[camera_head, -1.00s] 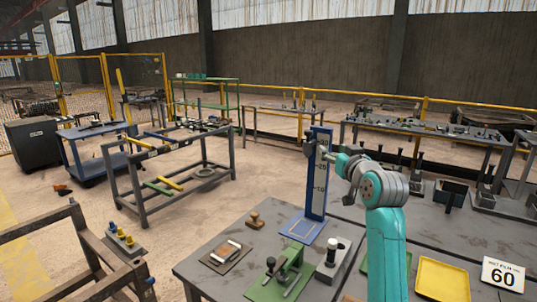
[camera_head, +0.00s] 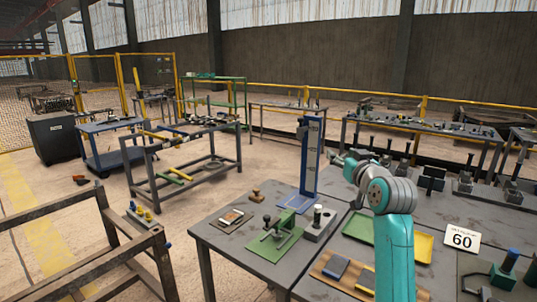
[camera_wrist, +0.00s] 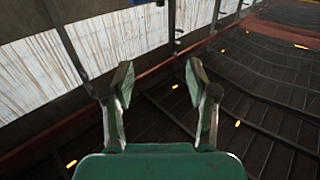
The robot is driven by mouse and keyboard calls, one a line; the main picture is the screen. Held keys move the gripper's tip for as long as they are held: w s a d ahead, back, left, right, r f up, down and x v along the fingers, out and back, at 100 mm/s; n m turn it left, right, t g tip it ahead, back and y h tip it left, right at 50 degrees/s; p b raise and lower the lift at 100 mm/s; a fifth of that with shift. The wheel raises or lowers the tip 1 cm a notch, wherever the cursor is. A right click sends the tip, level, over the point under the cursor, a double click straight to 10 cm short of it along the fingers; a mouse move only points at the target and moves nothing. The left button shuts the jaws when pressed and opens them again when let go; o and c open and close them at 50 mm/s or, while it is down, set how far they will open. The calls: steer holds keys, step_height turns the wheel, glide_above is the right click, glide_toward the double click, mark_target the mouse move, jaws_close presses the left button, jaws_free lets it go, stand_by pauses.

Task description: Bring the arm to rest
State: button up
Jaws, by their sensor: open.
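My gripper (camera_wrist: 158,82) is open and empty in the wrist view, its two dark fingers apart with only the wall and roof behind them. In the head view my teal and grey arm (camera_head: 392,215) rises at the right of centre over the grey workbench. Its far end (camera_head: 343,160) points left, beside the blue upright gauge (camera_head: 311,155), with a small gap between them in the picture. The fingers are too small to make out there.
The grey bench (camera_head: 232,243) holds a green fixture (camera_head: 281,229), a wooden stamp (camera_head: 257,196), a yellow tray (camera_head: 424,246) and a white "60" sign (camera_head: 462,239). A grey rack (camera_head: 180,170) stands at left on open floor. A brown frame (camera_head: 95,245) is at front left.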

steer(key=s+f, duration=0.5)
steer(key=f, duration=0.5)
steer(key=s+f+m+h, duration=0.1)
steer(key=s+f, duration=0.5)
steer(key=f, duration=0.5)
steer(key=s+f+m+g+h, duration=0.1)
steer(key=s+f, duration=0.4)
steer(key=f, duration=0.5)
steer(key=shift+s+a+f, duration=0.25)
steer(key=shift+s+a, duration=0.05)
steer(key=s+f, duration=0.4)
steer(key=s, duration=0.6)
steer(key=s+f+g+h, duration=0.1)
steer(key=s+f, duration=0.3)
steer(key=s, duration=0.7)
steer(key=s+f, duration=0.5)
steer(key=s, duration=0.5)
steer(key=s+r, duration=0.3)
steer(key=s, duration=0.7)
steer(key=s+a+r+g, duration=0.1)
steer(key=s+r, duration=0.3)
steer(key=s, duration=0.6)
steer(key=shift+s+a, duration=0.2)
steer(key=shift+s, duration=0.05)
